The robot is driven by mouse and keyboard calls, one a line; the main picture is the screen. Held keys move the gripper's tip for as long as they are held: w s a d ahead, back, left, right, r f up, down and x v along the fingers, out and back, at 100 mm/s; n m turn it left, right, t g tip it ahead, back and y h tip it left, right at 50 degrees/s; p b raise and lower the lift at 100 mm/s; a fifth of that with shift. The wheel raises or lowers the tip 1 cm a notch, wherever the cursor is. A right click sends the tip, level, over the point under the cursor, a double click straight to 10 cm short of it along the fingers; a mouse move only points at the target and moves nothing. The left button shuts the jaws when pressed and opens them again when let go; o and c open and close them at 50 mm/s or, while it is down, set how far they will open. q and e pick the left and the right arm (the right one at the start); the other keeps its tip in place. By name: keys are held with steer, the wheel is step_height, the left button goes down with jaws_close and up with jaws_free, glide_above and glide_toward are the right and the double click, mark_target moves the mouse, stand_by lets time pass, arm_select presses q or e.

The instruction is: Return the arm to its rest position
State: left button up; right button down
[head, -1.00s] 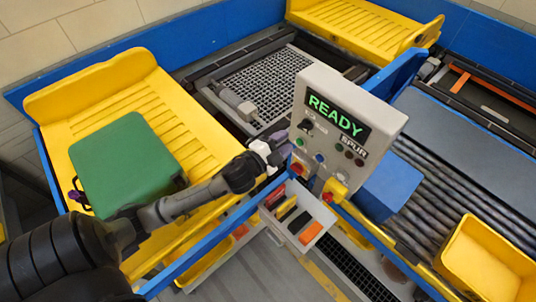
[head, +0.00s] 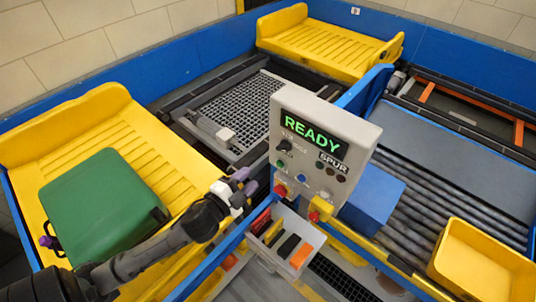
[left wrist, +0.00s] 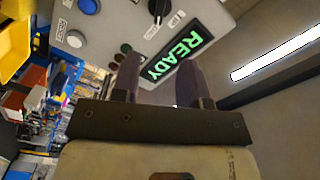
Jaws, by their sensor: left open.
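My left gripper (head: 243,181) is open and empty, with purple fingers, to the left of the control panel (head: 362,128) and apart from it in the head view. The left arm reaches in from the lower left. In the left wrist view, the two fingers of the left gripper (left wrist: 158,84) stand apart in front of the panel (left wrist: 105,28), whose green READY display (left wrist: 180,52) shows between and behind them. My right gripper is in neither current view.
A green case (head: 100,205) lies on the yellow tray (head: 75,115) at left, near my arm. A bin (head: 309,262) of small coloured items sits below the panel. A blue box (head: 373,198) and yellow bin (head: 485,258) are on the right rollers. A blue rail (head: 210,262) runs beneath the arm.

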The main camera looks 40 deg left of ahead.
arm_select(q)
steer(key=s+a+f+n+g+y, duration=0.3)
steer(key=s+f+n+g+y, duration=0.1)
steer(key=s+f+n+g, duration=0.3)
steer(key=s+d+n+g+h+p, duration=0.2)
steer(key=s+d+g+h+p, duration=0.3)
steer(key=s+d, duration=0.9)
steer(key=d+g+p, duration=0.1)
steer(key=g+p, duration=0.1)
steer(key=p, duration=0.2)
steer(key=shift+d+r+n, duration=0.15)
steer(key=shift+d+n, duration=0.15)
steer(key=shift+d, duration=0.05)
steer(key=shift+w, duration=0.1)
